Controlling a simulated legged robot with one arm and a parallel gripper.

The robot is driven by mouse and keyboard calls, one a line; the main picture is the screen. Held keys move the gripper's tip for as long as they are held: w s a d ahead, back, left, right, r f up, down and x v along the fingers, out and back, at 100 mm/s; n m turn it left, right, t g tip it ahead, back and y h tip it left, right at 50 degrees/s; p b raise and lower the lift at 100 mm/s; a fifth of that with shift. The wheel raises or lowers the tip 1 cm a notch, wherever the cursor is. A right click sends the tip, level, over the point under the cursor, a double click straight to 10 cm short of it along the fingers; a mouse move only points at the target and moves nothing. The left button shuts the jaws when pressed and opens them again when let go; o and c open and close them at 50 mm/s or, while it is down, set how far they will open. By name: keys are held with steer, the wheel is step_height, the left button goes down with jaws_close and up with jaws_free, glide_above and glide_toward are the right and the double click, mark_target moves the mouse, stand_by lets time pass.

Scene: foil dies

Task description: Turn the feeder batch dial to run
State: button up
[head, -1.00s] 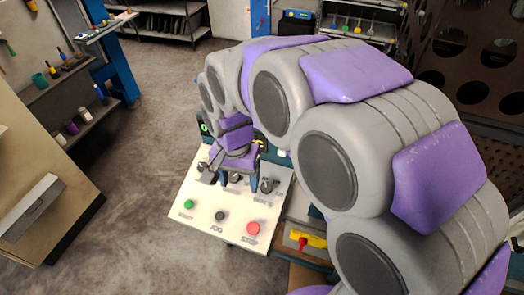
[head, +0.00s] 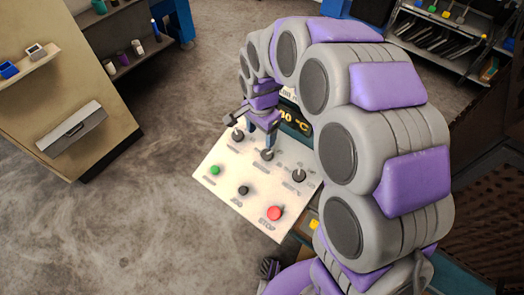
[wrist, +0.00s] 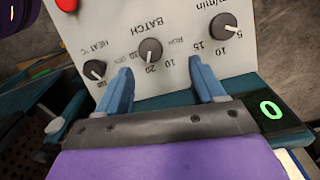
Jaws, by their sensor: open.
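The batch dial (wrist: 150,50) is a dark round knob under the upside-down word BATCH in the wrist view. A small pale mark shows on it, but I cannot tell its exact setting. Small lettering beside it seems to include RUN. In the head view it is the middle knob (head: 267,154) on the white control panel (head: 228,152). My gripper (wrist: 161,68) is open and empty. Its two blue fingers stand either side of the batch dial's line in the wrist view, apparently short of the knob. My gripper also shows above the panel's back edge in the head view (head: 262,122).
A heat dial (wrist: 95,69) and a mm/min dial (wrist: 223,26) flank the batch dial. Green (head: 215,170), black (head: 243,190) and red (head: 274,213) buttons line the panel's front. A temperature display (head: 294,118) stands behind. Open floor lies left.

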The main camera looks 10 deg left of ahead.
mark_target(266, 153)
steer(key=d+f, duration=0.1)
steer(key=f, duration=0.1)
steer(key=d+f, duration=0.1)
steer(key=f, duration=0.1)
steer(key=d+f+b, duration=0.1)
steer(key=f, duration=0.1)
steer(key=shift+s+d, duration=0.1)
steer(key=shift+d, duration=0.15)
steer(key=a+f, duration=0.2)
steer(key=f, duration=0.1)
steer(key=shift+a+f+b, duration=0.2)
steer(key=shift+f+b, duration=0.05)
steer(key=shift+b, duration=0.1)
steer(key=shift+a+f, duration=0.1)
steer(key=shift+a, duration=0.15)
steer(key=shift+d, duration=0.45)
steer(key=shift+d+r, duration=0.25)
steer(key=shift+d, duration=0.5)
steer(key=shift+c, duration=1.2)
steer(key=shift+a, duration=0.15)
steer(key=c, duration=0.3)
steer(key=shift+a+f, duration=0.1)
steer(key=shift+a, duration=0.45)
steer(key=shift+c, duration=2.3)
steer(key=shift+d, duration=0.1)
steer(key=shift+c, duration=0.2)
